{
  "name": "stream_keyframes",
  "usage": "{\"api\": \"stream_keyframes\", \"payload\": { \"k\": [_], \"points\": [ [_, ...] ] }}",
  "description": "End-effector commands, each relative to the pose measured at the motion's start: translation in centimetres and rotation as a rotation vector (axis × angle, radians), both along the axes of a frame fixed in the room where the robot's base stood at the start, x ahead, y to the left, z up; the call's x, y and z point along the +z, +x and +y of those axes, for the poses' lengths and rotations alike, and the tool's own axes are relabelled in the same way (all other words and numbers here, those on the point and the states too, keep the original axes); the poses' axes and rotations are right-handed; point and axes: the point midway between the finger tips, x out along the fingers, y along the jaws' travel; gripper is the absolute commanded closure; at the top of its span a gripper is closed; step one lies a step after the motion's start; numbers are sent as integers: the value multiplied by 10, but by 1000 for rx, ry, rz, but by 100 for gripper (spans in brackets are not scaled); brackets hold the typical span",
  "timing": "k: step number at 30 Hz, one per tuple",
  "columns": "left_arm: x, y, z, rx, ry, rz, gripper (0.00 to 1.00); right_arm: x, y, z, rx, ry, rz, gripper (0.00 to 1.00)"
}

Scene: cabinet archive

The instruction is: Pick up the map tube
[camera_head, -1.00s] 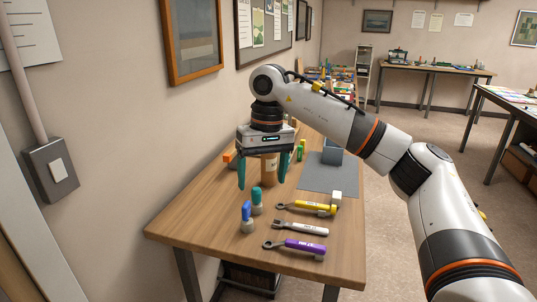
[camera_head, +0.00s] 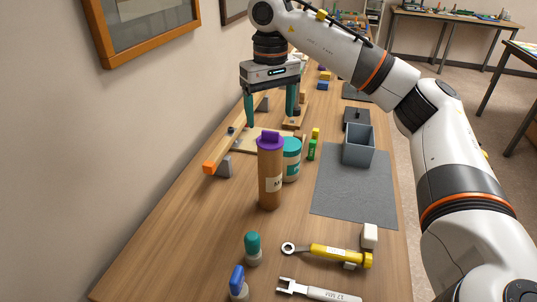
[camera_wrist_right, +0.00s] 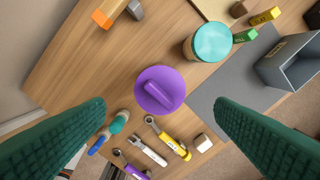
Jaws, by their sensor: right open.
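My left gripper is not in view.
A teal-lidded jar (camera_head: 291,160) stands close behind the tube on its right. A grey bin (camera_head: 358,146) sits on a grey mat (camera_head: 350,190) at right. A wooden rail (camera_head: 228,140) is behind left.

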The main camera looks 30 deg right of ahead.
Motion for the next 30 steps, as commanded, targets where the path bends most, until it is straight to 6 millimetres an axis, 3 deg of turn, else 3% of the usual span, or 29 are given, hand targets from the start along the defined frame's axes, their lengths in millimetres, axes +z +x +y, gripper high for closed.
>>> {"api": "stream_keyframes", "payload": {
  "k": [4,9,18,24,30],
  "points": [
    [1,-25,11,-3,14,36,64,-10,0,0,1,0,1,22],
    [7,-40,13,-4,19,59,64,-40,-1,0,0,-1,5,22],
    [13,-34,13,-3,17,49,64,-70,-1,0,0,0,2,22],
    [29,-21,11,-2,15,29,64,-96,-3,1,1,-2,4,22],
    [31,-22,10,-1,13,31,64,-119,-2,1,0,0,2,22]
  ]
}}
